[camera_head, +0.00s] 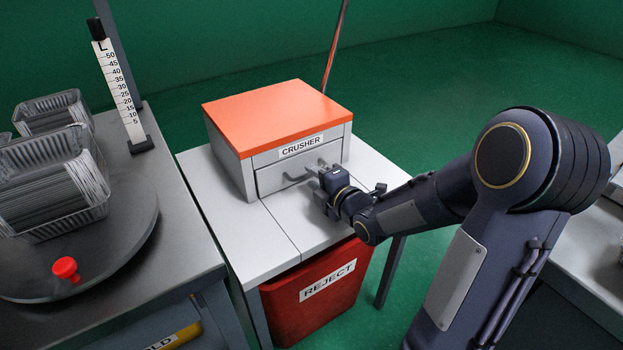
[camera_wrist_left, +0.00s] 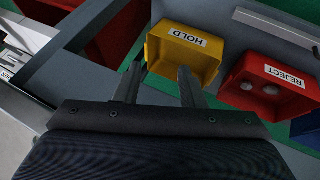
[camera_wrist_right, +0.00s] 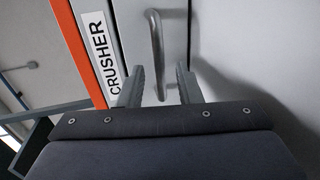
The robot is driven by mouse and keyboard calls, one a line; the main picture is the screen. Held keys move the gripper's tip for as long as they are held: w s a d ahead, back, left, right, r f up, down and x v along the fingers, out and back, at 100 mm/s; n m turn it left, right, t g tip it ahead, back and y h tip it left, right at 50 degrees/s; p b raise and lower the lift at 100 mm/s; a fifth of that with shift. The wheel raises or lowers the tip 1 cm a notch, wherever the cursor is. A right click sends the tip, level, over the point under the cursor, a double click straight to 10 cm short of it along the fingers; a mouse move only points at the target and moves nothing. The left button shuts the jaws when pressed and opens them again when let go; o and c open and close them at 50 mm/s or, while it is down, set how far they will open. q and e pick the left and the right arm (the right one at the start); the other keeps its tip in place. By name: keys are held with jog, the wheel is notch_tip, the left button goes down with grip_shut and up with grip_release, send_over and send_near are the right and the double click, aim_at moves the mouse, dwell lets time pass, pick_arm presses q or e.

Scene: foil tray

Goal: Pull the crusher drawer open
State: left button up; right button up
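The crusher (camera_head: 278,130) is a grey box with an orange lid and a CRUSHER label, on a white table. Its drawer (camera_head: 275,178) looks shut in the head view and has a metal bar handle. My right gripper (camera_head: 318,172) is at the drawer front. In the right wrist view, my right gripper (camera_wrist_right: 160,85) has its fingers apart, with the handle (camera_wrist_right: 157,50) between them; a gap shows on both sides. My left gripper (camera_wrist_left: 158,75) is open and empty in its wrist view, above the yellow HOLD bin (camera_wrist_left: 185,50). It is not seen in the head view.
A red REJECT bin (camera_head: 315,300) stands under the table's front edge. A ruler post (camera_head: 118,90) stands behind. The tabletop (camera_head: 235,235) before the crusher is mostly clear.

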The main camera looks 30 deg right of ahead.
jog(key=shift+w+f, duration=0.15)
jog(key=shift+w, duration=0.5)
grip_shut()
